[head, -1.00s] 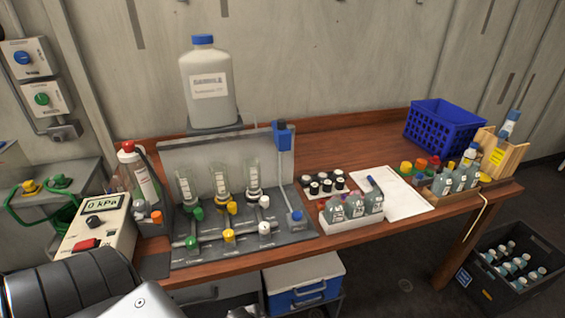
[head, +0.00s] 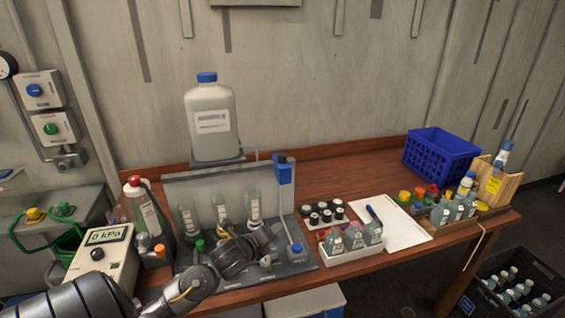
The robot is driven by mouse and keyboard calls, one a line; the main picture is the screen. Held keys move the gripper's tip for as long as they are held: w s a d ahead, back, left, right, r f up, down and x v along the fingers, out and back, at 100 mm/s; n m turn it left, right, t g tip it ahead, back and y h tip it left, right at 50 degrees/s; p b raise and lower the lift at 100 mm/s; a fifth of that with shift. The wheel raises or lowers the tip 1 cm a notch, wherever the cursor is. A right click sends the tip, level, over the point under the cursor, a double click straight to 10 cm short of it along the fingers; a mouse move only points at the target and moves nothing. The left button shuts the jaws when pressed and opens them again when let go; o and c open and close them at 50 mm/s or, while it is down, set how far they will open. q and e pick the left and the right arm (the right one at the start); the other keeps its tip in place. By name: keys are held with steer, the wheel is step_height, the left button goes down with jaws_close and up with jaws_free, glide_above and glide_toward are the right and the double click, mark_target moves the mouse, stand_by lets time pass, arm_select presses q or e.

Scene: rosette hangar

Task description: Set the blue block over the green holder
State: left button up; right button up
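No loose block clearly stands out as the blue block. A blue box-shaped piece (head: 284,170) sits at the top of a grey post on the bench rig, and a small blue piece (head: 296,249) is at its foot. No certain green holder shows either; a green looped handle and bin (head: 68,243) are on the side stand at far left. My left gripper (head: 263,240) reaches over the rig's valves, in front of the clear bottles, left of the post and apart from the blue box piece. Its fingers are too small and dark to read. My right gripper is out of view.
The rig's grey base (head: 300,265) stands on the wooden bench (head: 330,172). A gauge box (head: 103,250) and red-capped bottle (head: 143,212) are at left. A bottle tray (head: 350,254), white sheet (head: 395,225) and blue crate (head: 441,157) are to the right.

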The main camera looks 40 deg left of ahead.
mark_target(280, 159)
arm_select(q)
steer(key=w+a+r+m+t, duration=0.2)
steer(key=w+a+r+m, duration=0.25)
steer(key=r, duration=0.25)
steer(key=w+a+r+m+t, duration=0.3)
steer(key=r+m, duration=0.3)
steer(key=r, duration=0.2)
steer(key=w+p, duration=0.1)
steer(key=w, duration=0.2)
steer(key=w+a+p, duration=0.1)
steer(key=w, duration=0.2)
steer(key=w+p, duration=0.2)
steer(key=w, duration=0.1)
steer(key=shift+w+a+f, duration=0.1)
steer(key=shift+w+a, duration=0.1)
steer(key=shift+a, duration=0.2)
steer(key=shift+w+a+f, duration=0.1)
steer(key=shift+w, duration=0.4)
steer(key=shift+c, duration=0.7)
jaws_close()
